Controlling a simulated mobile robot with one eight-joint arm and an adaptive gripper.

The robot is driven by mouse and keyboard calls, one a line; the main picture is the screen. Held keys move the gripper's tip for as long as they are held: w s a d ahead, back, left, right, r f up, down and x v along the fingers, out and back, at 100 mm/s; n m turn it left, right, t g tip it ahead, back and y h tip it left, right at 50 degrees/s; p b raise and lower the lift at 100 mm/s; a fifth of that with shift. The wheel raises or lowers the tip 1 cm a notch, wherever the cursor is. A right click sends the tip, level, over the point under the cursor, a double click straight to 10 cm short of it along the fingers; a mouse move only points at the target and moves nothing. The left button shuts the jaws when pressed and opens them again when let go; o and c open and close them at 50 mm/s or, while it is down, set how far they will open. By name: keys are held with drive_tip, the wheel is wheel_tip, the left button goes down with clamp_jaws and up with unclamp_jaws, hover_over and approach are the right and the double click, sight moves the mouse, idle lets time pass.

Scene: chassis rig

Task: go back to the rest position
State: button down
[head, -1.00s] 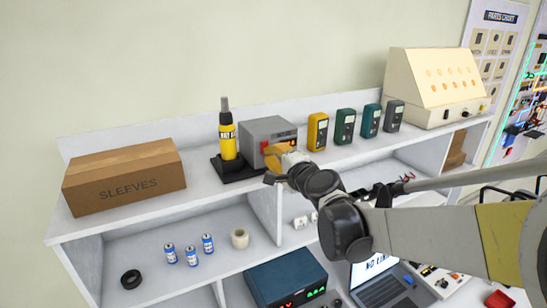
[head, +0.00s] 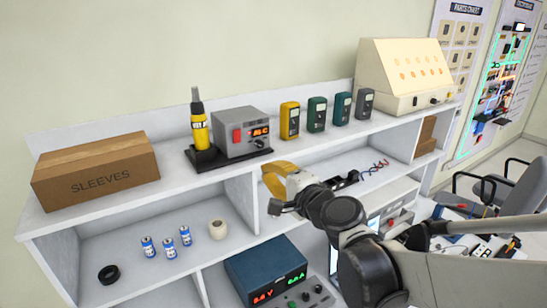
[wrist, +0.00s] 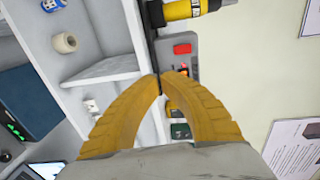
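My gripper (head: 272,176) shows its curved yellow fingers in front of the shelf unit, just below the top shelf's front edge in the head view. In the wrist view its fingertips (wrist: 162,76) come together, with nothing visible between them. The gripper looks shut and empty. My arm reaches in from the lower right of the head view. The grey soldering station (head: 241,134) with a red switch and lit display stands behind the gripper on the top shelf. I cannot tell the exact gap between gripper and shelf edge.
The top shelf holds a sleeves box (head: 97,172), a yellow bottle-like tool (head: 199,132), several multimeters (head: 290,121) and a cream panel box (head: 404,75). Below are blue cans (head: 169,247), a tape roll (head: 218,230), a black ring (head: 109,274) and a teal instrument (head: 265,272). A chair (head: 510,190) stands at right.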

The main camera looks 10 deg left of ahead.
drive_tip(key=s+d+f+n+g+h+b, duration=0.2)
drive_tip(key=s+d+f+b, duration=0.5)
drive_tip(key=f, duration=0.4)
drive_tip(key=s+d+f+n+g+h+b, duration=0.2)
drive_tip(key=s+d+f+n+h+b, duration=0.2)
drive_tip(key=s+d+f+b, duration=0.4)
drive_tip(key=s+d+f+n+g+h+b, duration=0.2)
drive_tip(key=s+d+f+b, duration=0.5)
drive_tip(key=d+f, duration=0.4)
wheel_tip(320, 180, down, 4)
drive_tip(key=n+h+b, duration=0.1)
drive_tip(key=n, duration=0.1)
drive_tip(key=shift+s+f+n+h, duration=0.2)
drive_tip(key=shift+s+n+h, duration=0.1)
drive_tip(key=shift+s+h, duration=0.1)
